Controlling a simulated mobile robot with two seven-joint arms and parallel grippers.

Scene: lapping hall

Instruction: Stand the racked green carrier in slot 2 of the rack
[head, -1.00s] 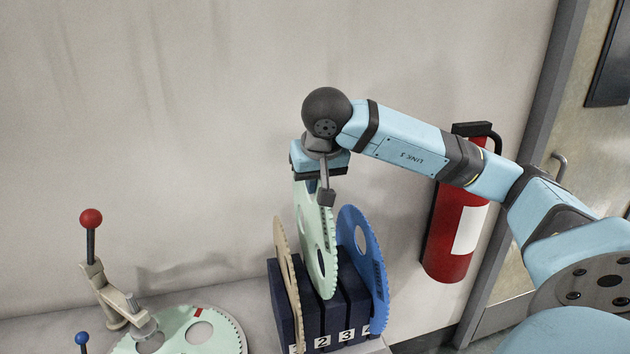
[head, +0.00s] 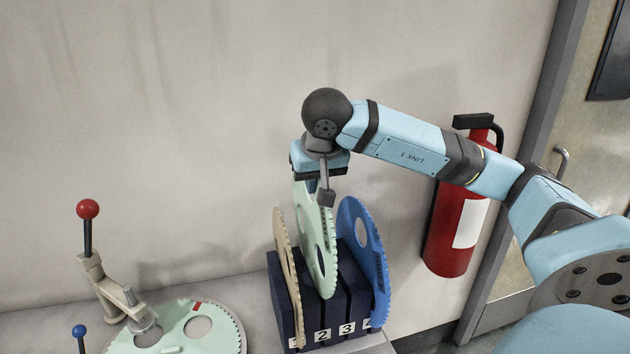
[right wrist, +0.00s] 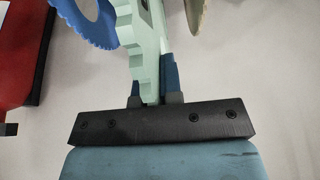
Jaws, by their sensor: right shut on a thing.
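The racked green carrier (head: 312,235) is a pale green toothed disc with holes, standing upright on edge over the dark blue rack (head: 309,322). My right gripper (head: 325,188) is shut on its upper edge; the right wrist view shows both fingers (right wrist: 153,96) closed on the green disc (right wrist: 137,45). Its lower edge is at the rack around slots 2 and 3, between a tan carrier (head: 282,240) at slot 1 and a blue carrier (head: 372,262) at slot 4. I cannot tell how deep it sits or exactly which slot it lines up with. My left gripper is out of view.
Another green carrier (head: 227,327) lies flat at lower left, by a beige lever clamp (head: 105,290) with a red knob (head: 88,209). A blue-knobbed lever (head: 79,331) stands nearby. A wall is close behind. A red fire extinguisher (head: 455,240) hangs right of the rack.

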